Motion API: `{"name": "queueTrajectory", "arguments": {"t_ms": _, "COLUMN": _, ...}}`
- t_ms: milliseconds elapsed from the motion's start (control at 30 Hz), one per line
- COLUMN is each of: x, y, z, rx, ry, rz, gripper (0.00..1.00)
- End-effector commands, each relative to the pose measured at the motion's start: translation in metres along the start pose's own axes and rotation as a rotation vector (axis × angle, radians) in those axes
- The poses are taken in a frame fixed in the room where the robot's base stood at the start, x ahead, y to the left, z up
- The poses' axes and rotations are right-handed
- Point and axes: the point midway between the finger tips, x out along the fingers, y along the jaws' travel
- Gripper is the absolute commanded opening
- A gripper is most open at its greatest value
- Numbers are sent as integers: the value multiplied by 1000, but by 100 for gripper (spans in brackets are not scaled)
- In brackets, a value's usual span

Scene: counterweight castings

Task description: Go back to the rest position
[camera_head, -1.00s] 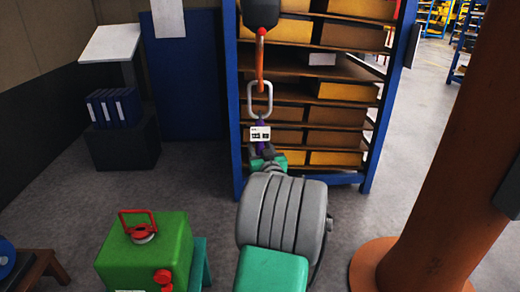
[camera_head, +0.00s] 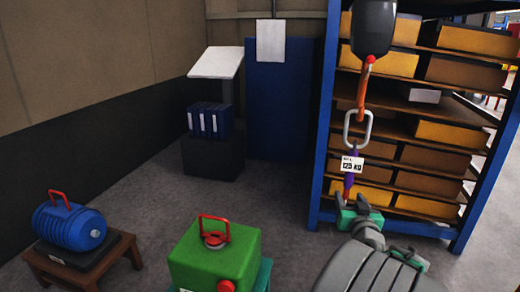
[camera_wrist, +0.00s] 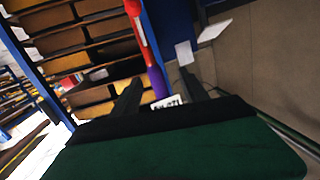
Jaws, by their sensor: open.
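My gripper (camera_head: 352,203) is at the lower end of a purple sling (camera_head: 350,182) in the head view. In the wrist view my gripper (camera_wrist: 160,80) is open, with its two dark fingers apart and the purple sling (camera_wrist: 157,80) showing between them. I cannot tell whether they touch it. The sling hangs from a steel ring (camera_head: 348,130) on an orange hook (camera_head: 362,95) below a dark block (camera_head: 374,28). A white tag (camera_head: 352,164) on the sling seems to read 125 kg. The sling's lowest part is partly hidden by my gripper.
A green casting (camera_head: 210,258) with a red handle stands at the front. A blue casting (camera_head: 70,225) sits on a wooden stool (camera_head: 115,250) at left. A blue-framed shelf (camera_head: 325,130) stands behind my arm. Open floor (camera_head: 150,210) lies between the castings and the dark box (camera_head: 212,158).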

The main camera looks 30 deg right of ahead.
Motion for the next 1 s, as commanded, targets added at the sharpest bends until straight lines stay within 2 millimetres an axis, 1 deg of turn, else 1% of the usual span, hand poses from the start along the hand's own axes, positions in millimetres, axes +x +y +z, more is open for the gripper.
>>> {"name": "queueTrajectory", "arguments": {"t_ms": 33, "x": -1, "y": -4, "z": 25, "rx": 37, "ry": -98, "rz": -21, "gripper": 52}}
{"name": "queueTrajectory", "arguments": {"t_ms": 67, "x": -4, "y": -5, "z": 44, "rx": 60, "ry": -176, "rz": -28, "gripper": 52}}
{"name": "queueTrajectory", "arguments": {"t_ms": 100, "x": -11, "y": -5, "z": 72, "rx": 91, "ry": -279, "rz": -28, "gripper": 52}}
{"name": "queueTrajectory", "arguments": {"t_ms": 167, "x": -26, "y": -5, "z": 112, "rx": 136, "ry": -423, "rz": -17, "gripper": 52}}
{"name": "queueTrajectory", "arguments": {"t_ms": 200, "x": -38, "y": -5, "z": 134, "rx": 162, "ry": -512, "rz": -6, "gripper": 52}}
{"name": "queueTrajectory", "arguments": {"t_ms": 267, "x": -58, "y": -4, "z": 163, "rx": 199, "ry": -633, "rz": 16, "gripper": 52}}
{"name": "queueTrajectory", "arguments": {"t_ms": 300, "x": -72, "y": -3, "z": 179, "rx": 220, "ry": -710, "rz": 34, "gripper": 52}}
{"name": "queueTrajectory", "arguments": {"t_ms": 367, "x": -96, "y": -1, "z": 199, "rx": 252, "ry": -819, "rz": 66, "gripper": 52}}
{"name": "queueTrajectory", "arguments": {"t_ms": 433, "x": -124, "y": 1, "z": 217, "rx": 287, "ry": -936, "rz": 109, "gripper": 52}}
{"name": "queueTrajectory", "arguments": {"t_ms": 467, "x": -136, "y": 2, "z": 222, "rx": 300, "ry": -981, "rz": 129, "gripper": 52}}
{"name": "queueTrajectory", "arguments": {"t_ms": 500, "x": -152, "y": 2, "z": 229, "rx": 316, "ry": -1044, "rz": 154, "gripper": 52}}
{"name": "queueTrajectory", "arguments": {"t_ms": 567, "x": -177, "y": -4, "z": 235, "rx": 329, "ry": -1140, "rz": 187, "gripper": 52}}
{"name": "queueTrajectory", "arguments": {"t_ms": 600, "x": -192, "y": -10, "z": 236, "rx": 331, "ry": -1203, "rz": 206, "gripper": 52}}
{"name": "queueTrajectory", "arguments": {"t_ms": 667, "x": -215, "y": -24, "z": 236, "rx": 318, "ry": -1296, "rz": 228, "gripper": 52}}
{"name": "queueTrajectory", "arguments": {"t_ms": 700, "x": -229, "y": -34, "z": 233, "rx": 297, "ry": -1352, "rz": 238, "gripper": 52}}
{"name": "queueTrajectory", "arguments": {"t_ms": 733, "x": -238, "y": -42, "z": 230, "rx": 277, "ry": -1385, "rz": 240, "gripper": 52}}
{"name": "queueTrajectory", "arguments": {"t_ms": 800, "x": -250, "y": -61, "z": 222, "rx": 219, "ry": -1437, "rz": 233, "gripper": 52}}
{"name": "queueTrajectory", "arguments": {"t_ms": 867, "x": -257, "y": -77, "z": 214, "rx": 157, "ry": -1459, "rz": 213, "gripper": 52}}
{"name": "queueTrajectory", "arguments": {"t_ms": 967, "x": -258, "y": -109, "z": 198, "rx": 34, "ry": -1443, "rz": 149, "gripper": 52}}
{"name": "queueTrajectory", "arguments": {"t_ms": 1000, "x": -255, "y": -125, "z": 190, "rx": -23, "ry": -1419, "rz": 110, "gripper": 52}}
